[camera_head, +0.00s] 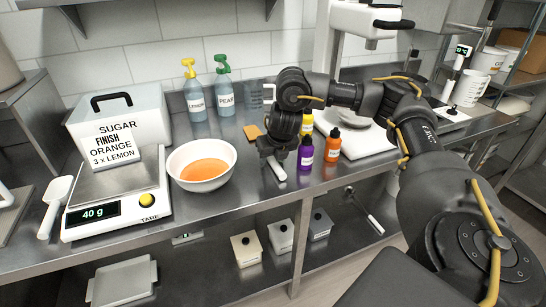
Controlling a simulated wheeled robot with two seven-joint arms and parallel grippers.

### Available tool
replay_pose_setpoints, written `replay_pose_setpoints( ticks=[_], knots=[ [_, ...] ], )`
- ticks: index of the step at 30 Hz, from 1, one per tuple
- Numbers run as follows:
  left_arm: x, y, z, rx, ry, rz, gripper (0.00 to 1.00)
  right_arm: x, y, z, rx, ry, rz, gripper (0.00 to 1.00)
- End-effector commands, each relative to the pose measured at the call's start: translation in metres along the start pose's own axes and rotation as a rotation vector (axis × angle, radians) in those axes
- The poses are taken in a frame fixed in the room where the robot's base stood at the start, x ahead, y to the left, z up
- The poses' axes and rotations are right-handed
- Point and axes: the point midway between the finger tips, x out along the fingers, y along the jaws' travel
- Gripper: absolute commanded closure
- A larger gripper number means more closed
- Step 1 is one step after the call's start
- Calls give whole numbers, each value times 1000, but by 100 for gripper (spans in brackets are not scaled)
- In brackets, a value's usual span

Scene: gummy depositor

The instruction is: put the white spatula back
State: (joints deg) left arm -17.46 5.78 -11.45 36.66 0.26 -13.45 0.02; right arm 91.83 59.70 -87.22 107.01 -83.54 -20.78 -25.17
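My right gripper (272,152) reaches in from the right and points down at the front edge of the steel counter, between the white bowl and the purple bottle. A short white piece (277,169) shows just below it at the counter edge. It may be part of the white spatula, but the gripper hides the rest. I cannot tell whether the fingers are closed on it. My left gripper is not in view.
A bowl of orange liquid (204,171), a scale (112,205) reading 40 g and a white scoop (54,205) stand left. Purple (305,155) and orange (332,147) bottles stand close right of the gripper. Small lidded containers (281,237) sit on the lower shelf.

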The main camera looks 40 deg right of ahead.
Motion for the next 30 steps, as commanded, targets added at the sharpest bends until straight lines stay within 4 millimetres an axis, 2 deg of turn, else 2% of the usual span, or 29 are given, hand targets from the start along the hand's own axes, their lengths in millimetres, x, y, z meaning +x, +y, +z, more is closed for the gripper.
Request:
replay_pose_setpoints(
  ticks=[9, 16, 21, 25, 30],
  knots=[
    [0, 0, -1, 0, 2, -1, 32, 0, 0, 0, 0, 0, 0, 53],
    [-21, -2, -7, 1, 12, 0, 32, -44, 0, 4, -3, -6, 1, 53],
    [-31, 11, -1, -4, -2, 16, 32, -76, 0, 3, -2, -4, 1, 53],
    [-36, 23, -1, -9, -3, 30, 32, -93, 0, 2, -2, -3, 1, 53],
    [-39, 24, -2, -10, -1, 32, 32, -106, 0, 1, -1, -1, 0, 53]
  ],
)
